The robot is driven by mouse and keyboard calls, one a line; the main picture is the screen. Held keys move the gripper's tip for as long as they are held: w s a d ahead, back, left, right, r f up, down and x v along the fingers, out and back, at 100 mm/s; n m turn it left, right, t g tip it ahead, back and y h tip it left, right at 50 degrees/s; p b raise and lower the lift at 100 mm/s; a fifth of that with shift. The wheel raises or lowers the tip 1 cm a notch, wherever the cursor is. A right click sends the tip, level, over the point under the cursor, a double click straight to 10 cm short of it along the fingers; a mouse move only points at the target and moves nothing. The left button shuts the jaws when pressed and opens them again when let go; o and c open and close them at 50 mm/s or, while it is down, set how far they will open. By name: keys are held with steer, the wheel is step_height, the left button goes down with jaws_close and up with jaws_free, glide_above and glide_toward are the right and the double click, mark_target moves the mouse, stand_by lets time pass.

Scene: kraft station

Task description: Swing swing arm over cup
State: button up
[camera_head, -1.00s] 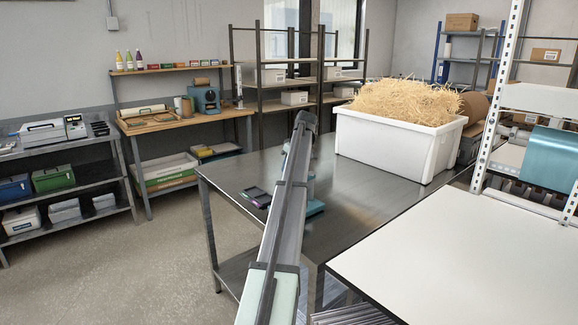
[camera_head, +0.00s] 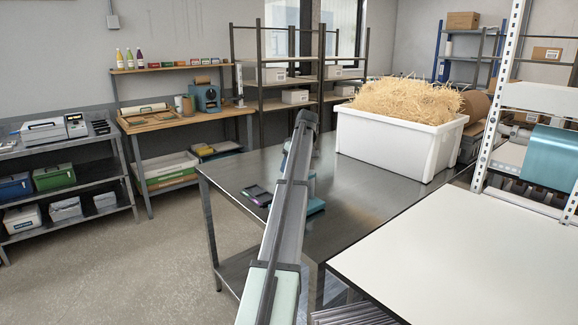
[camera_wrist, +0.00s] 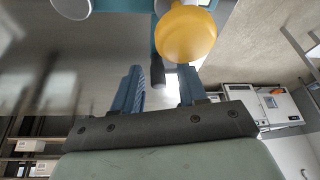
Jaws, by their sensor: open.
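My gripper (camera_wrist: 159,80) shows in the wrist view with its two blue fingers apart. A short dark cylinder (camera_wrist: 157,72) appears between the fingers; I cannot tell whether they touch it. Beyond it are teal-blue parts (camera_wrist: 125,4) of a device and a round yellow knob (camera_wrist: 185,35). A round pale part (camera_wrist: 72,8) is cut by the top edge. I cannot tell for certain which part is the swing arm or the cup. In the head view a teal base (camera_head: 315,206) stands on the steel table (camera_head: 350,205), mostly hidden behind my arm, which also hides my gripper.
A white bin of shredded straw (camera_head: 395,140) stands at the table's back right. Small dark and purple pieces (camera_head: 257,195) lie left of my arm. A white worktop (camera_head: 470,260) is at the front right. Bare steel shows between my arm and the bin.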

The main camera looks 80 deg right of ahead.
steer(key=v, duration=1.4)
steer(key=shift+f, duration=0.15)
